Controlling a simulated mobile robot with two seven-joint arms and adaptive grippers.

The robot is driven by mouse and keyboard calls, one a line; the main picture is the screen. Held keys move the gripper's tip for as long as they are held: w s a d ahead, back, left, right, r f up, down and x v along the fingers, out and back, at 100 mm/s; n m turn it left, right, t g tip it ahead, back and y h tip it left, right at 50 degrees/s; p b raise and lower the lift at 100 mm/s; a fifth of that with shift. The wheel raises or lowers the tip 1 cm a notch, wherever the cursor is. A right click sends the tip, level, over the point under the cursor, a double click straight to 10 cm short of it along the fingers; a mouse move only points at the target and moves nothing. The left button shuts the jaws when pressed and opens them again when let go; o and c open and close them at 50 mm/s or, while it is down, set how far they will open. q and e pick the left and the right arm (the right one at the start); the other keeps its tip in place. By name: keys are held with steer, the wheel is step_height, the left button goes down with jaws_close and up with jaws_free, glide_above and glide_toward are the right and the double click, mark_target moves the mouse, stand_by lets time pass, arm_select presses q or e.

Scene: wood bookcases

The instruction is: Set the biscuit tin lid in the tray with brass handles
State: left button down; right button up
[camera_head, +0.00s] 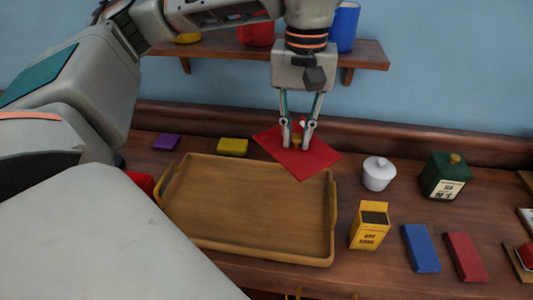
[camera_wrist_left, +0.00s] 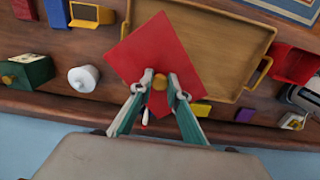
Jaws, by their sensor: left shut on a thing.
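The biscuit tin lid is a flat red square (camera_head: 310,160) with a small brass-coloured knob. My left gripper (camera_head: 297,140) is shut on this knob and holds the lid tilted in view, near the tray's far right corner. The wooden tray with brass handles (camera_head: 245,205) lies on the counter and its inside is empty. In the left wrist view, the lid (camera_wrist_left: 155,45) overlaps the near left part of the tray (camera_wrist_left: 225,50), and the left fingertips (camera_wrist_left: 160,82) are at the knob. The exact height of the lid is hard to tell. My right gripper is not in view.
A shelf (camera_head: 350,55) hangs above.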

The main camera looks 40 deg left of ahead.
arm_select(q)
steer(key=f+b, duration=0.1)
steer(key=f, duration=0.6)
steer(key=f+b, duration=0.1)
steer(key=f, duration=0.7)
steer(key=shift+s+f, duration=0.2)
steer(key=shift+f, duration=0.1)
steer(key=shift+f+b, duration=0.45)
steer(key=shift+f, duration=1.55)
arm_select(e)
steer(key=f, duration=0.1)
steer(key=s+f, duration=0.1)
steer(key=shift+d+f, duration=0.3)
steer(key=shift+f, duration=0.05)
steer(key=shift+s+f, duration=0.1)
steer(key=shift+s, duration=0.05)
arm_select(q)
steer(key=c, duration=2.3)
jaws_free()
steer(key=shift+f, duration=0.15)
steer(key=o, duration=0.4)
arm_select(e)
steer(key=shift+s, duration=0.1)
